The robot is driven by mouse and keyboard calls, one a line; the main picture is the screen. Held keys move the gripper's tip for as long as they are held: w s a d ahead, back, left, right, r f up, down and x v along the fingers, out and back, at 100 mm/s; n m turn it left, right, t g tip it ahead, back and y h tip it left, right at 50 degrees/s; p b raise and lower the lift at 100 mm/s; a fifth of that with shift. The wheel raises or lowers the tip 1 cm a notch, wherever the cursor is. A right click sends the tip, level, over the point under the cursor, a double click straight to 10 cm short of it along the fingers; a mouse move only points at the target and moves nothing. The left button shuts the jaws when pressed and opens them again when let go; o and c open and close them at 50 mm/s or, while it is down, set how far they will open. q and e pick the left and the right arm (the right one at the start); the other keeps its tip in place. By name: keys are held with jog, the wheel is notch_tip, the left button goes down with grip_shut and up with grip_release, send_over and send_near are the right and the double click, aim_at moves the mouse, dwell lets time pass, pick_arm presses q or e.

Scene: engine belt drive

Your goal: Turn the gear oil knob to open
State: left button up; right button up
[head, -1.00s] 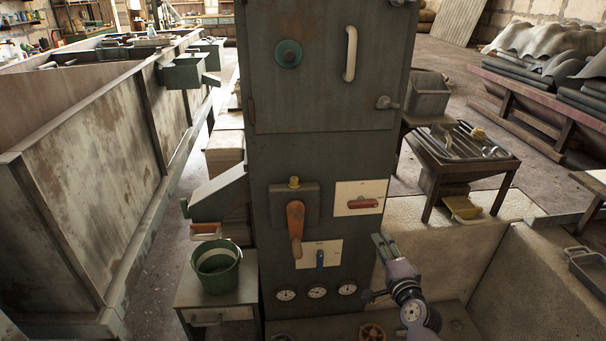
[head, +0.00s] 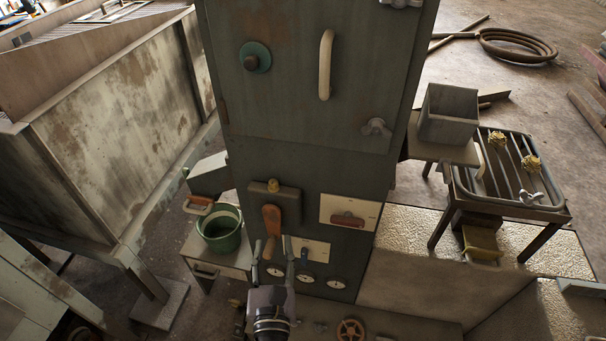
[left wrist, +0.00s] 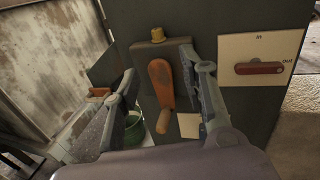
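A dark green cabinet (head: 300,160) stands in front of me. On its lower front are an orange lever (head: 271,222) hanging down from a dark box, a red handle (head: 348,220) on a white plate, and a small blue knob (head: 304,258) on another white plate. I cannot read which one is labelled gear oil. My left gripper (head: 273,248) is open and empty, pointing at the panel below and in front of the orange lever. In the left wrist view the lever (left wrist: 160,85) shows between its fingers (left wrist: 160,64), apparently untouched. The blue knob is hidden there. My right gripper is out of view.
Round gauges (head: 307,282) and a red handwheel (head: 350,330) sit low at the cabinet. A green bucket (head: 222,232) stands on a small table at left. A rack table (head: 505,190) and grey bin (head: 448,115) stand at right.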

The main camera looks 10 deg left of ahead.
aim_at(273, 185)
pick_arm(q)
jog(key=p+x, duration=0.1)
jog(key=x, duration=0.4)
jog(key=p+x, duration=0.1)
jog(key=x, duration=0.5)
jog(key=p+x, duration=0.1)
jog(key=x, duration=0.5)
jog(key=shift+w+a+r+p, duration=0.1)
jog(key=shift+a+r+p, duration=0.2)
jog(key=shift+p, duration=0.1)
jog(key=shift+c, duration=0.3)
grip_shut()
